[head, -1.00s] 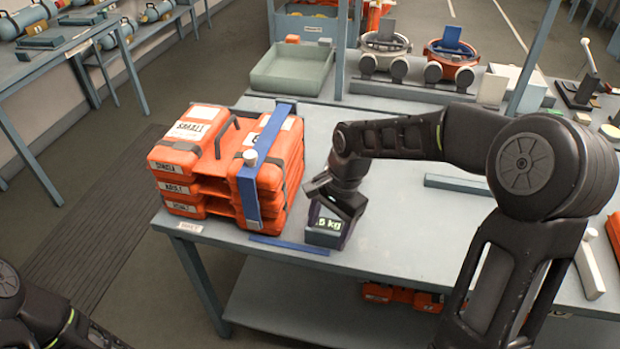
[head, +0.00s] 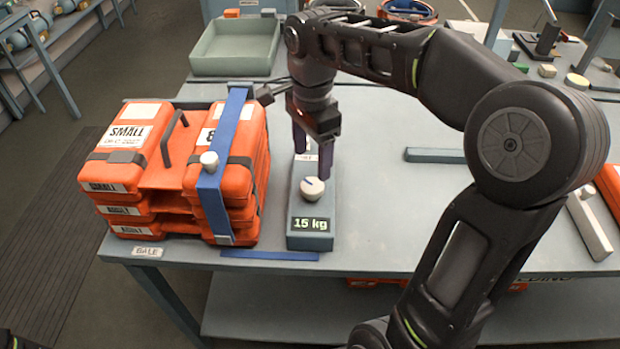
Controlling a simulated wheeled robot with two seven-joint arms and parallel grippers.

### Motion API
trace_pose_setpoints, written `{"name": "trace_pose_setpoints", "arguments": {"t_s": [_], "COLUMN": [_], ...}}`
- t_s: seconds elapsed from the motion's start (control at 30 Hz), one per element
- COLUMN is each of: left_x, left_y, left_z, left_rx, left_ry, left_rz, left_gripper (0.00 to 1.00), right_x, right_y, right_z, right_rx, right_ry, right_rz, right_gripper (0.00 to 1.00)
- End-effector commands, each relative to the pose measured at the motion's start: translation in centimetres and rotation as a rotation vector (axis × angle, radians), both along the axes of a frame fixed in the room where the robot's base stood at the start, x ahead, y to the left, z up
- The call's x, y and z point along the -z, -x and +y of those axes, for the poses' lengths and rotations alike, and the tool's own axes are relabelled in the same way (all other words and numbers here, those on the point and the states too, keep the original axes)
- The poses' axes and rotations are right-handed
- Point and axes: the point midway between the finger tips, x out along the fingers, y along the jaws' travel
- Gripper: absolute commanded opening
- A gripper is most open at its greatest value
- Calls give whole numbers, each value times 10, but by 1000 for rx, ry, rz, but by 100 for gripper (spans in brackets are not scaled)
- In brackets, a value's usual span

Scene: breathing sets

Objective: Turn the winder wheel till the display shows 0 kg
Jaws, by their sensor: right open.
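The winder (head: 311,225) is a grey box on the table, right of the strapped stack. Its display (head: 310,224) reads 15 kg. A pale round wheel (head: 312,191) with a dark mark sits on top of it, in clear view. My right gripper (head: 313,158) points down above the far end of the winder, behind the wheel and apart from it. It is open, with its fingers at either side of a small white label. A blue strap (head: 208,190) runs over the orange case stack (head: 150,170). My left gripper is not in view.
A loose blue strip (head: 268,255) lies along the front table edge. A grey-green tray (head: 236,46) stands at the back. A grey bar (head: 434,155) lies to the right. The table between the winder and my right forearm is mostly clear.

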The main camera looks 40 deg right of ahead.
Motion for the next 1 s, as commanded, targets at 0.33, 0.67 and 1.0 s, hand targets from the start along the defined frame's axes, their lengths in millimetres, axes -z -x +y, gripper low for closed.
{"name": "trace_pose_setpoints", "arguments": {"t_s": [0.33,0.67,1.0], "left_x": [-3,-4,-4], "left_y": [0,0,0], "left_z": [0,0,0], "left_rx": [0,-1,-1], "left_ry": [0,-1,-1], "left_rz": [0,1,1], "left_gripper": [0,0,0], "right_x": [45,75,75], "right_y": [1,0,0], "right_z": [0,0,0], "right_rx": [-1,0,-1], "right_ry": [0,0,0], "right_rz": [4,1,0], "right_gripper": [67,67,58]}}
